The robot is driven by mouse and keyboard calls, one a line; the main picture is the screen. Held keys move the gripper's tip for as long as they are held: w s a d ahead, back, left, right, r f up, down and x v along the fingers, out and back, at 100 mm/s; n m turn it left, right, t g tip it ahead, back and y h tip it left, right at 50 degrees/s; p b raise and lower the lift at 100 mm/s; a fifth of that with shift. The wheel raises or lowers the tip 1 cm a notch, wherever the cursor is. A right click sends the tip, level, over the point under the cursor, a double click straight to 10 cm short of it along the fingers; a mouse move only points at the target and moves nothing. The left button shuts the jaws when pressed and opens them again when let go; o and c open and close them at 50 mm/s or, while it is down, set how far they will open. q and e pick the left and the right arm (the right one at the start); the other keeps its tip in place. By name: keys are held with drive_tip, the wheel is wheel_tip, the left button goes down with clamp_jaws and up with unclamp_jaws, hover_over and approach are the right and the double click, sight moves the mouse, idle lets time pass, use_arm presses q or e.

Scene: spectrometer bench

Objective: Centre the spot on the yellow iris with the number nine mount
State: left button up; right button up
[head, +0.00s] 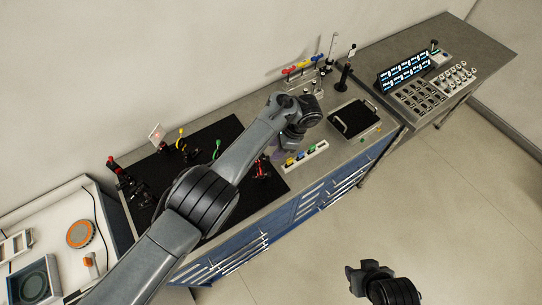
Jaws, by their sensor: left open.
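A yellow-topped part (181,133), which looks like the yellow iris, stands on the black breadboard (225,128) near its back edge. A green-topped part (217,148) stands to its right. A small white card (157,133) stands behind on the left. Red-and-black mounts show at the board's left end (118,168) and right front (262,170). No number nine is readable, and no spot can be made out on the iris. My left arm crosses over the board and hides part of it. My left gripper (284,147) is open, near the board's right edge. My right gripper (362,278) is low over the floor; its jaws are unclear.
A white holder with coloured blocks (305,155) and a black tray (354,118) lie right of the board. A rack with coloured handles (300,69) stands behind. A console with lit displays (404,73) is on the right bench. An orange disc (80,233) lies on the left table.

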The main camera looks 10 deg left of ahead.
sight(268, 157)
use_arm(q)
drive_tip(key=shift+b+x, duration=1)
drive_tip(key=shift+x, duration=1.45)
clamp_jaws()
